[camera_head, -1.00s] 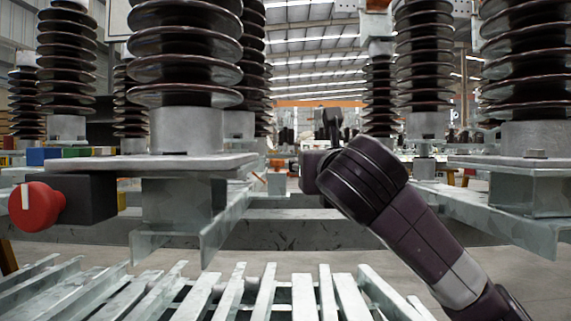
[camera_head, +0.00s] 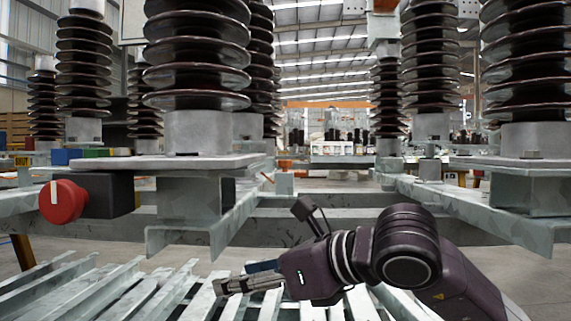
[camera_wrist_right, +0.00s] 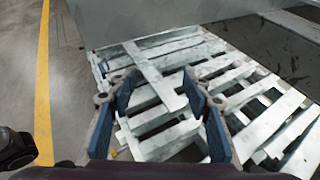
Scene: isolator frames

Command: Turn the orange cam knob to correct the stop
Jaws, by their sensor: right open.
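A red knob (camera_head: 62,201) with a white line on its face sits on the left end of a dark box (camera_head: 108,194). The box is fixed under a grey plate at the left in the head view. The white line stands about upright. My right gripper (camera_head: 235,281) is low in the middle, below and to the right of the knob and well apart from it. It points left, above the slats. In the right wrist view its two blue-padded fingers (camera_wrist_right: 160,76) are spread with nothing between them. The knob does not show there. My left gripper is not in view.
Brown ribbed insulators (camera_head: 196,65) stand on grey steel beams (camera_head: 235,215) at left and right. A pallet of pale slats (camera_head: 50,285) lies below; it also shows in the right wrist view (camera_wrist_right: 160,130). A yellow floor line (camera_wrist_right: 43,90) runs beside it.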

